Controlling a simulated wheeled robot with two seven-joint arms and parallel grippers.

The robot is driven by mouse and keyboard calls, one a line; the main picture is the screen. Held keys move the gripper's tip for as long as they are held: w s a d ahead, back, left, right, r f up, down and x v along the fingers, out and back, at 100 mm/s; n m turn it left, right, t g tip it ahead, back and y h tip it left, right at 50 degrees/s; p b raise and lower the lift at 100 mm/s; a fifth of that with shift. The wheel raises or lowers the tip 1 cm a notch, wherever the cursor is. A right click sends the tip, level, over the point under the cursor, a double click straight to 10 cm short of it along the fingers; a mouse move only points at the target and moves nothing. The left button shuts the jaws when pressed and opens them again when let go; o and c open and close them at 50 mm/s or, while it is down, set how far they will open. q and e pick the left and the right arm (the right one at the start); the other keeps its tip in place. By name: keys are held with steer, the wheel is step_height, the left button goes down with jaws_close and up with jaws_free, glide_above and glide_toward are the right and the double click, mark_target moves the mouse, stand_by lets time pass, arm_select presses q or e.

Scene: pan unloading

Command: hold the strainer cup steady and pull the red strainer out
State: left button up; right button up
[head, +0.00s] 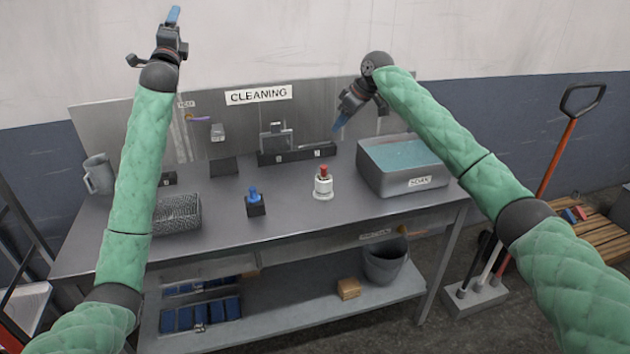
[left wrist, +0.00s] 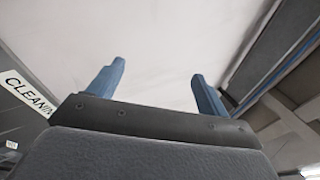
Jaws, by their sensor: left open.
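The strainer cup (head: 323,187) is a small white cup standing upright near the middle of the table. The red strainer (head: 323,171) sits in its top, with its red end showing above the rim. My left gripper (head: 174,15) is raised high at the upper left, pointing up and far from the cup. In the left wrist view my left gripper (left wrist: 155,80) has its two blue fingers spread, with nothing between them. My right gripper (head: 338,124) hangs above and behind the cup, pointing down to the left, apart from it. Its finger gap cannot be made out.
A grey soak basin (head: 414,183) with blue liquid stands right of the cup. A dark block with a blue-topped piece (head: 255,205) and a wire basket (head: 177,214) are to the left. A long dark holder (head: 297,155) lies behind. The tabletop around the cup is clear.

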arm_select(q)
steer(key=w+d+f+m+g+h, duration=0.1)
steer(key=w+d+f+m+h, duration=0.3)
steer(key=d+f, duration=0.45)
steer(key=m+g+h, duration=0.4)
steer(key=m, duration=0.8)
glide_above(320, 184)
steer(key=w+a, duration=0.2)
steer(key=a, duration=0.8)
step_height(320, 184, down, 25)
steer(key=s+d+f+m, duration=0.1)
steer(key=d+f, duration=0.1)
steer(key=f, duration=0.2)
steer(key=s+d+f+m+g+h, duration=0.1)
steer(key=s+d+f+m, duration=0.1)
steer(key=f, duration=0.3)
steer(key=s+d+f+m+g, duration=0.1)
steer(key=d+f+m, duration=0.1)
steer(key=d+f, duration=0.2)
steer(key=shift+s+f+h, duration=0.15)
steer(key=shift+f+h, duration=0.25)
steer(key=shift+f, duration=0.3)
steer(key=shift+s+d+f, duration=0.1)
steer(key=shift+d+f, duration=0.1)
steer(key=shift+f, duration=0.1)
steer(key=shift+d+f, duration=0.1)
steer(key=shift+d, duration=0.05)
steer(key=shift+x, duration=3.8)
